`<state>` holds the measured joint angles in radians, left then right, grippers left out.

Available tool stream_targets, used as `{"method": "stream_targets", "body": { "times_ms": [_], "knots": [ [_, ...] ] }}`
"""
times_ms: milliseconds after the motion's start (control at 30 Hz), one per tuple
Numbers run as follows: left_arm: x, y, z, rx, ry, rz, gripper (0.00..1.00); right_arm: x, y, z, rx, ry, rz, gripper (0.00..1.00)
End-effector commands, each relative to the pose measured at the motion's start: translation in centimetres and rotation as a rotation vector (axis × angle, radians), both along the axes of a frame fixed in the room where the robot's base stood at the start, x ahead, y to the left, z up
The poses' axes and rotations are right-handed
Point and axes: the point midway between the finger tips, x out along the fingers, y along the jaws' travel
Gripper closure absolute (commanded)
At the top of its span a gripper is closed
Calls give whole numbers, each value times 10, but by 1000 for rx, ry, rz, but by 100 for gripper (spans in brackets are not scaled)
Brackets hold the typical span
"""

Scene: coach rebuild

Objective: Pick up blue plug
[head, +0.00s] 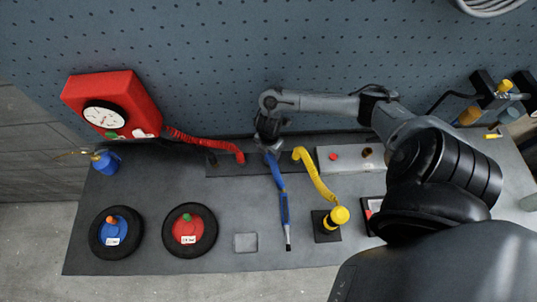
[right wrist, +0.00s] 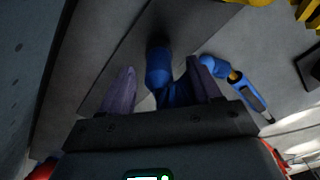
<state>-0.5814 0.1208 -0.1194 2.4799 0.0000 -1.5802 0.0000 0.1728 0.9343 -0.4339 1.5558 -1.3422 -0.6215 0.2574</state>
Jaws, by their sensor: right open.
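The blue plug (right wrist: 159,70) is a thick blue cylinder at the upper end of a blue hose. In the right wrist view it lies between the two fingers of my right gripper (right wrist: 160,78), with a gap beside it at the tips. In the head view the right gripper (head: 268,146) hangs over the dark strip, at the top of the blue hose (head: 277,175), and largely hides the plug. The right gripper is open. The hose leads down to a slim blue tool (head: 285,212) on the bench. My left gripper is out of view.
A red hose (head: 205,143) runs from a red gauge box (head: 112,103) to the strip (head: 222,168). A yellow hose (head: 317,175) stands close right of the blue one. Two black-rimmed wheels (head: 117,233) (head: 190,231) lie at the left. The pegboard (head: 220,60) rises behind.

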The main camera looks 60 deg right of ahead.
Motion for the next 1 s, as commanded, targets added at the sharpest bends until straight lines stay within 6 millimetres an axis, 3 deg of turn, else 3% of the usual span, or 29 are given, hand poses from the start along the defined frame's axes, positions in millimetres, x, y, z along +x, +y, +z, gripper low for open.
{"method": "stream_targets", "body": {
  "times_ms": [133,433,833,1000],
  "knots": [
    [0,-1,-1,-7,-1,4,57,1,0,-15,-1,-2,-2,37],
    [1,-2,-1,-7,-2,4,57,1,-1,-19,-1,-3,0,37],
    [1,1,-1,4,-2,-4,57,1,-1,-18,-1,-3,0,97],
    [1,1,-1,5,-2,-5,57,1,-1,-18,-1,-3,0,100]
  ]
}}
